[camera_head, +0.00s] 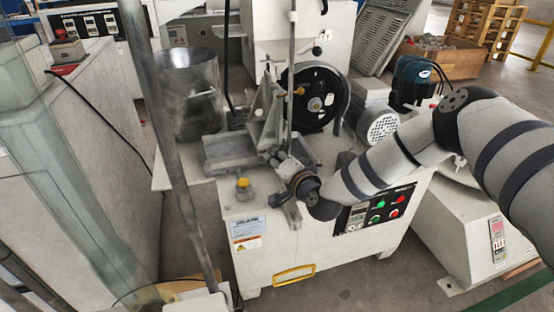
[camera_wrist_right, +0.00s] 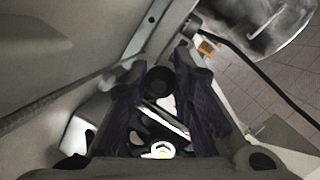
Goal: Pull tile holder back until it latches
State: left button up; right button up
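The white test machine (camera_head: 270,225) stands in the middle of the head view with a large dark wheel (camera_head: 318,98). An upright grey metal bracket (camera_head: 264,112), which looks like the tile holder, stands just left of the wheel. My right gripper (camera_head: 284,160) is low in front of it, at the machine's front mechanism. In the right wrist view the two dark fingers (camera_wrist_right: 160,75) stand apart, with a dark round knob-like end (camera_wrist_right: 159,80) between them. Whether they press on it cannot be told. My left gripper is not in view.
A metal hopper (camera_head: 190,95) stands behind left of the mechanism. A yellow knob (camera_head: 242,183) is on the machine top, and a panel with green and red buttons (camera_head: 378,210) is on its front. A grey slanted pole (camera_head: 165,125) crosses the left side. A blue-green motor (camera_head: 415,80) stands behind right.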

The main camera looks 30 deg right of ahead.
aim_at(242, 176)
jog(key=shift+a, duration=0.1)
grip_shut()
jog(key=a, duration=0.3)
jog(key=w+a, duration=0.1)
jog(key=a, duration=0.2)
jog(key=w+a, duration=0.1)
jog(key=a, duration=0.2)
jog(key=shift+w+r, duration=0.1)
jog(key=shift+w, duration=0.15)
jog(key=o, duration=0.9)
grip_release()
jog(key=shift+s, duration=0.1)
jog(key=v, duration=1.2)
jog(key=shift+d, duration=0.1)
jog(key=shift+c, duration=0.3)
